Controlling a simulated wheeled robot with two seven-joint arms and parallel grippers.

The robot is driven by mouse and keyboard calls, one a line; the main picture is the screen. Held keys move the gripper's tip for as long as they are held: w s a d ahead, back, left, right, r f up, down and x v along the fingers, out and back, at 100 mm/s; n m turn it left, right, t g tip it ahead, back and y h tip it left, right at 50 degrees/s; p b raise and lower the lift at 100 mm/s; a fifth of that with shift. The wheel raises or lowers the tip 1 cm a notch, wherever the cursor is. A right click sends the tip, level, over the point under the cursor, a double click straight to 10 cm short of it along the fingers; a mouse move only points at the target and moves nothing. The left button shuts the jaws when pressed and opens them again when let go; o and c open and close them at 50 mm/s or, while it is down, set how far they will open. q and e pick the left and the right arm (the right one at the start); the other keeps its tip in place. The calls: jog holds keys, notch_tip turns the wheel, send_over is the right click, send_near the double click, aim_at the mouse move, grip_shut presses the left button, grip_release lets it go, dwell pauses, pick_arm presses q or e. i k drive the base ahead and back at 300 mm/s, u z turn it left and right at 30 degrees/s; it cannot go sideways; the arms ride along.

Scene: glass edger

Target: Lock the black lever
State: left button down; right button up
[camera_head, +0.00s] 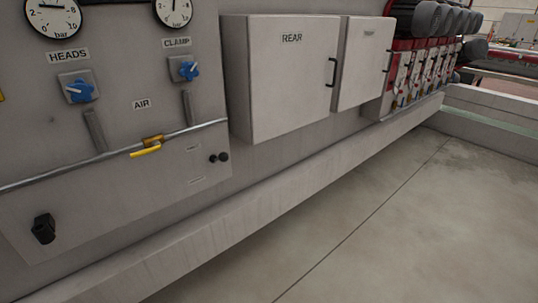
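A black lever (44,228) is mounted on the lower left of the grey machine panel (110,205). It is a short, dark, blocky handle that stands out from the panel; its exact turn angle is hard to tell. No gripper or arm of mine shows in the head view, so nothing is seen touching the lever.
Above the lever runs a metal pipe (70,170) with a yellow valve handle (146,151). Blue knobs (80,91) and gauges sit higher. A white REAR cabinet (285,78) juts out to the right. A ledge (190,236) runs below; the floor (400,210) is clear.

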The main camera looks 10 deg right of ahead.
aim_at(223, 157)
jog(key=k, duration=0.65)
jog(key=z, duration=0.4)
jog(key=i, duration=1.65)
jog(key=u, duration=0.25)
